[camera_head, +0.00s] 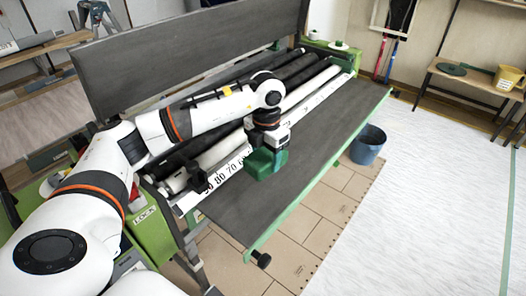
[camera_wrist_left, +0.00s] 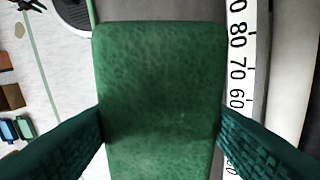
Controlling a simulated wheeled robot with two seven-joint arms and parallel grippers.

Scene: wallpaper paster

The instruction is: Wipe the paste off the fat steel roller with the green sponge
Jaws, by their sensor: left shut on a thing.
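My left gripper (camera_head: 267,150) is shut on the green sponge (camera_head: 264,164). The sponge is beside the numbered white scale strip, over the edge of the dark board. In the left wrist view the sponge (camera_wrist_left: 160,85) fills the middle between the two dark green fingers. A pale, fat roller (camera_head: 218,152) lies along the machine behind the scale, partly hidden by my left arm; I take it for the steel roller. A smooth grey surface shows right of the scale in the left wrist view. I cannot make out paste on the roller. My right gripper is not in view.
Dark rollers (camera_head: 305,74) lie behind the pale one. The scale strip (camera_head: 318,96) runs along the dark board (camera_head: 330,125). A raised grey panel (camera_head: 190,45) stands behind. A blue-grey bucket (camera_head: 367,145) stands on the floor at the right. The board's right part is clear.

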